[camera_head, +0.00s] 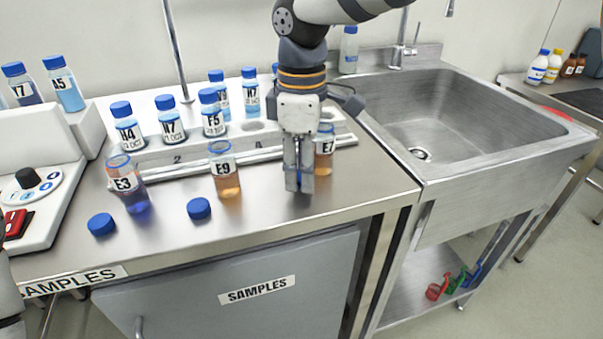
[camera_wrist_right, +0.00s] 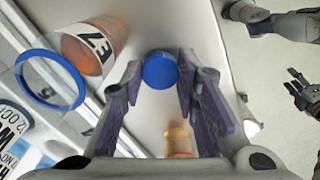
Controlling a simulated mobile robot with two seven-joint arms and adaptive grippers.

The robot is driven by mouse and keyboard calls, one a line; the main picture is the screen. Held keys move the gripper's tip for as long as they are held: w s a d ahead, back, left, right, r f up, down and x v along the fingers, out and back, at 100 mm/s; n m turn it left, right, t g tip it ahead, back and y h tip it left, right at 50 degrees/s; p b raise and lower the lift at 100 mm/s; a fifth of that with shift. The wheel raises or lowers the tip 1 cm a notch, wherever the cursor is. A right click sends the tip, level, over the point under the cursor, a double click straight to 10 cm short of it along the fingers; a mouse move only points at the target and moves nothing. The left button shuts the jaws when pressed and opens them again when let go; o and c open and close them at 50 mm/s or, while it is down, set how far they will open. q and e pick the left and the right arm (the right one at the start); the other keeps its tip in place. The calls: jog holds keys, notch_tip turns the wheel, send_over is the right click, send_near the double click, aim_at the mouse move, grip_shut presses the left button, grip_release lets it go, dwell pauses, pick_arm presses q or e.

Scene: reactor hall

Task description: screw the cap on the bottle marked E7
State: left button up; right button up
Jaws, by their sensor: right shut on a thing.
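The bottle marked E7 (camera_head: 324,158) stands on the steel counter, right beside my right gripper and partly hidden by it. It holds orange liquid. In the wrist view the E7 bottle (camera_wrist_right: 92,46) shows at upper left, its mouth uncapped with a blue ring around the neck. My right gripper (camera_head: 299,186) points down in front of E7, shut on a blue cap (camera_wrist_right: 160,70) between its fingertips. The cap is apart from the bottle, low near the counter. A gripper-like shape, seemingly my left gripper (camera_wrist_right: 300,90), shows small at the right of the wrist view; its jaws are unclear.
Open bottles E3 (camera_head: 128,184) and E9 (camera_head: 225,172) stand to the left. Two loose blue caps (camera_head: 102,224) and (camera_head: 199,208) lie before them. A rack (camera_head: 170,158) with capped bottles is behind. A sink (camera_head: 440,120) is at right. The counter's front edge is close.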

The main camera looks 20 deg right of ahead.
jog(key=s+a+r, duration=0.4)
jog(key=s+r, duration=0.8)
jog(key=s, duration=0.1)
jog(key=shift+s+a, duration=0.15)
jog(key=shift+s, duration=0.05)
